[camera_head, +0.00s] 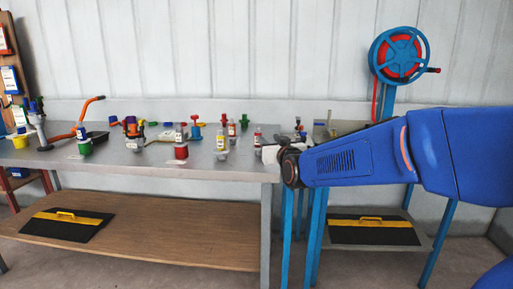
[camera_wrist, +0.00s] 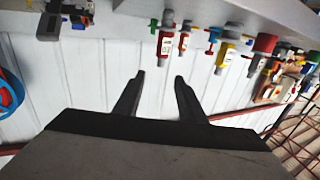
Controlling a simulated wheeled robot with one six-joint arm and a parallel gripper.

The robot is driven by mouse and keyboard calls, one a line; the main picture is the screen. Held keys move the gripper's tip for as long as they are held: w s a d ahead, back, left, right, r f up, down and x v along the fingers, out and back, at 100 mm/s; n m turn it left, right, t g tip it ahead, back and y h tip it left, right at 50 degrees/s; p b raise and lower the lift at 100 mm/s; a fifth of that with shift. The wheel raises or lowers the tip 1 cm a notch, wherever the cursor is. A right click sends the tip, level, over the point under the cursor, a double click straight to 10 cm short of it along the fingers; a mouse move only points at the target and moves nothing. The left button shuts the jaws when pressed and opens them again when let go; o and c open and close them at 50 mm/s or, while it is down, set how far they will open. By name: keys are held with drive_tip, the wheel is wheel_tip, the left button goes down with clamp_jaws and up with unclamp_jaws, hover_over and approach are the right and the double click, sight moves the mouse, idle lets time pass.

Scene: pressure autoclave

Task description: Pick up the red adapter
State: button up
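Several small labelled fittings stand on the grey table, some of them red. One with a wide red base (camera_head: 181,152) stands near the front edge in the head view. A smaller red fitting (camera_head: 232,129) stands farther back to the right. The wrist view, which is upside down, shows a slim red fitting (camera_wrist: 184,40) beyond my fingers. I cannot tell which of these is the red adapter. My gripper (camera_wrist: 159,77) is open, with nothing between its fingers. In the head view, my wrist is at the table's right end, and the fingers are not clear.
The table (camera_head: 115,165) also bears yellow, green and blue fittings and an orange-handled tool (camera_head: 80,118). A blue hose reel (camera_head: 399,55) stands at the back right. Black-and-yellow cases (camera_head: 66,228) lie on the lower shelves. Bare tabletop shows along the front edge.

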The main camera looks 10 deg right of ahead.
sight(259, 130)
drive_tip(key=shift+w+a, duration=0.2)
drive_tip(key=shift+w, duration=2.1)
drive_tip(key=shift+w+a, duration=0.15)
drive_tip(key=shift+w, duration=2.2)
drive_tip(key=shift+w+a, duration=0.2)
drive_tip(key=shift+w, duration=2.1)
clamp_jaws()
